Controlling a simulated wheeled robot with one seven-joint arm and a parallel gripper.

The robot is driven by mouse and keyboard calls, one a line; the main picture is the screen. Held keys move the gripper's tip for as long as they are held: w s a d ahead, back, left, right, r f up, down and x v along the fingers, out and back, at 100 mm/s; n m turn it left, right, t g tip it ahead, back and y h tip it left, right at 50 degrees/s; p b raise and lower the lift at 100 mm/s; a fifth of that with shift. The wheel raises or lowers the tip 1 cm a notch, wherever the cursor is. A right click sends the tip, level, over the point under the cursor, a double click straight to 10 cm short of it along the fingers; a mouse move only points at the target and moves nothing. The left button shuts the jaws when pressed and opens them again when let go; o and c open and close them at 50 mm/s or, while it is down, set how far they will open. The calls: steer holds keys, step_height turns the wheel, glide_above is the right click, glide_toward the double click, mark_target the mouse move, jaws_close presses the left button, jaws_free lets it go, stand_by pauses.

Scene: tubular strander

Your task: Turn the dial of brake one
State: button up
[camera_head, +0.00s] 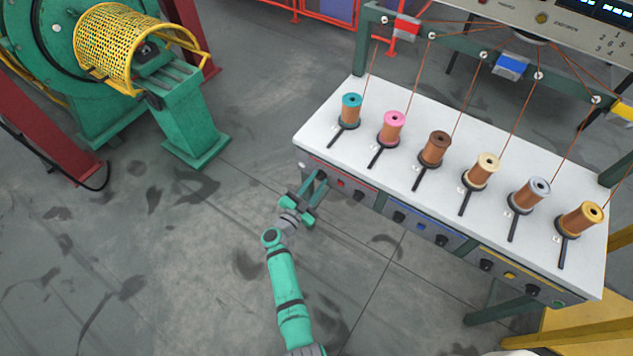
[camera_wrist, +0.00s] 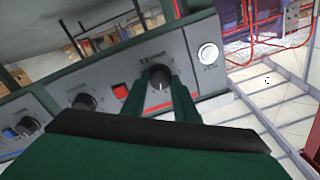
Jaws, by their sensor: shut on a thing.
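My gripper (camera_head: 316,178) reaches the left end of the front panel under the white table. Its green fingers also show in the wrist view (camera_wrist: 166,98), shut on a black dial (camera_wrist: 160,73). The fingertips sit on either side of the dial, and its lower part is hidden between them. Small lettering above the dial is too blurred to read. A red square button (camera_wrist: 120,91) is beside the dial, with another black dial (camera_wrist: 83,102) beyond it. In the head view the gripped dial is mostly hidden by the fingers.
A round white button (camera_wrist: 208,53) is at the panel's end. The white table (camera_head: 325,130) carries several wire spools, with wires rising to an overhead frame. Blue (camera_head: 421,226) and yellow (camera_head: 509,275) panel sections continue rightward. A green machine with a yellow guard (camera_head: 115,45) stands back left. Floor around my arm is clear.

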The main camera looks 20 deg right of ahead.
steer(key=m, duration=0.6)
steer(key=shift+m, duration=0.3)
steer(key=m, duration=0.6)
steer(key=shift+f+g+h, duration=0.1)
steer(key=shift+g+h, duration=0.2)
steer(key=shift+h, duration=0.1)
steer(key=o, duration=1.1)
steer(key=shift+c, duration=0.2)
steer(key=shift+a, duration=0.1)
steer(key=v, duration=1)
steer(key=shift+s+a, duration=0.25)
steer(key=shift+s, duration=0.05)
